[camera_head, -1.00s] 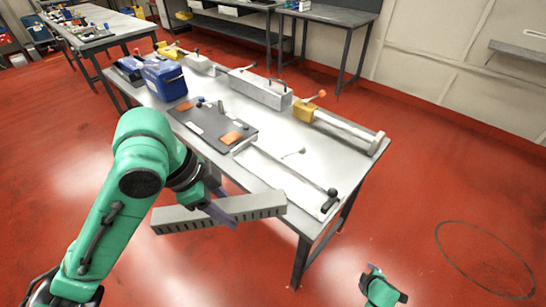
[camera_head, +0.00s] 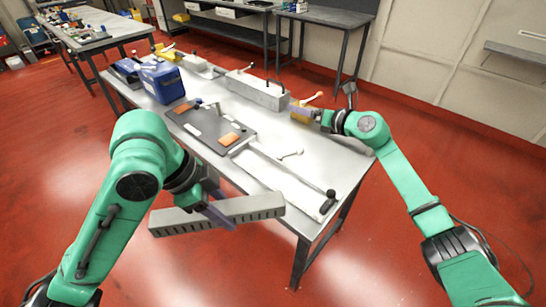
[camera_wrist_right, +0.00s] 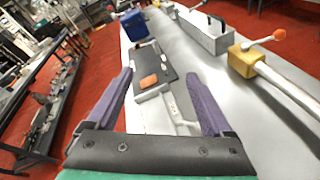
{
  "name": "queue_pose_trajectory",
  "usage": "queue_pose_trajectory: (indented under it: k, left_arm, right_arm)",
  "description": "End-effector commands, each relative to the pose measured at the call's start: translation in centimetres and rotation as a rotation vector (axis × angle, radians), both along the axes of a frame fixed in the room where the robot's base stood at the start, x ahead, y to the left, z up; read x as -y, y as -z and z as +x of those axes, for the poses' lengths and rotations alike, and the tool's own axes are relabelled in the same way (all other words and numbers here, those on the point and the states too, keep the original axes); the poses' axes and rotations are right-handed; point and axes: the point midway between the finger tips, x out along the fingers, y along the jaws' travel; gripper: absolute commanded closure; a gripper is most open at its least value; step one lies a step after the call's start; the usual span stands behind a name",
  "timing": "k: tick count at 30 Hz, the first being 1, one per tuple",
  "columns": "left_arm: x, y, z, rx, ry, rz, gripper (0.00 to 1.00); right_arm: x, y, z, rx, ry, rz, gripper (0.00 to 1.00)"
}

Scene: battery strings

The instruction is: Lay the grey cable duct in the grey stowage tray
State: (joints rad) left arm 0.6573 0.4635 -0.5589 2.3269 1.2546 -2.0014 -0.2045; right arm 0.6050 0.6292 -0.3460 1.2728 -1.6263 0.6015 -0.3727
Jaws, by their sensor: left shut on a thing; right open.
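The grey cable duct (camera_head: 250,207), a long slotted bar, is in my left gripper (camera_head: 216,211), shut around its middle. The duct hangs nearly level in front of the table's near edge, off the tabletop. A long grey box with dark upright handles (camera_head: 257,91) stands at the table's back; it also shows in the right wrist view (camera_wrist_right: 204,35). I cannot tell for certain whether it is the stowage tray. My right gripper (camera_head: 303,112) is over the table's right part, by a yellow block; in the right wrist view its purple fingers (camera_wrist_right: 165,92) are spread and empty.
A dark board with orange pieces (camera_head: 207,132) lies mid-table, a blue case (camera_head: 162,82) at left. A yellow block (camera_wrist_right: 245,60) with an orange-tipped lever is at the pale bar's end. A black-ended rod (camera_head: 300,174) lies near the front. Red floor surrounds the table.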

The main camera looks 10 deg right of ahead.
Motion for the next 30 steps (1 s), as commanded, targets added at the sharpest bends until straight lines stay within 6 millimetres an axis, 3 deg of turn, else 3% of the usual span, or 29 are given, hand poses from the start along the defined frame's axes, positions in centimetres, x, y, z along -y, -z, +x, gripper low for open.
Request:
queue_pose_trajectory:
  k: [1, 5, 7, 10, 12, 15, 18, 23, 30]
  left_arm:
    - [0.0, 0.0, 0.0, 0.001, 0.000, 0.000, 1.00]
    - [0.0, 0.0, 0.0, 0.001, 0.000, 0.000, 1.00]
    - [0.0, 0.0, 0.0, 0.001, 0.000, 0.000, 1.00]
    - [0.0, 0.0, 0.0, 0.001, 0.000, 0.000, 1.00]
    - [0.0, 0.0, 0.0, 0.001, 0.000, 0.000, 1.00]
    - [0.0, 0.0, 0.0, 0.000, 0.000, 0.000, 1.00]
    - [0.0, 0.0, 0.0, 0.001, 0.000, 0.000, 1.00]
    - [0.0, 0.0, 0.0, 0.001, 0.000, 0.000, 1.00]
    - [0.0, 0.0, 0.0, 0.001, 0.000, -0.001, 1.00]
  right_arm:
    - [-2.8, -2.3, -0.8, 0.017, -0.102, -0.039, 0.15]
    - [-10.1, -6.8, -5.2, 0.037, -0.413, -0.193, 0.15]
    - [-13.4, -8.6, -8.8, 0.042, -0.596, -0.312, 0.15]
    - [-16.3, -9.9, -15.3, 0.032, -0.876, -0.537, 0.15]
    - [-16.5, -9.9, -19.8, 0.004, -1.054, -0.711, 0.15]
    - [-15.2, -9.5, -24.4, -0.053, -1.233, -0.909, 0.15]
    - [-14.0, -9.3, -26.6, -0.099, -1.327, -1.016, 0.15]
    - [-13.9, -8.2, -27.3, -0.118, -1.356, -1.045, 0.15]
    - [-16.0, -3.3, -27.6, -0.119, -1.356, -1.040, 0.15]
